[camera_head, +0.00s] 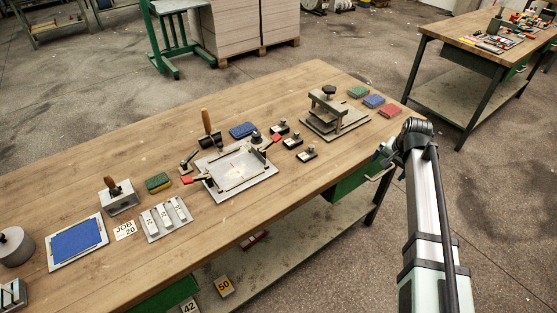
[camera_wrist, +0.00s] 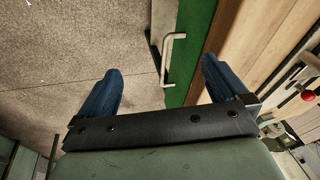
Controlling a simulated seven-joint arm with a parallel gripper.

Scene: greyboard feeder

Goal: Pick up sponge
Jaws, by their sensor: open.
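A sponge (camera_head: 158,182) with a green top and yellowish side lies on the wooden workbench (camera_head: 90,160), left of the middle in the head view. It sits between a metal block with a wooden handle (camera_head: 118,196) and a metal fixture plate (camera_head: 240,172). The sponge is not seen in the wrist view.
Green, blue and red sponge-like blocks (camera_head: 374,101) lie at the bench's right end, beside a small press (camera_head: 328,108). A flat blue piece (camera_head: 243,130) lies behind the fixture. A green drawer with a metal handle (camera_wrist: 168,55) is below the bench edge. The bench's back left is clear.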

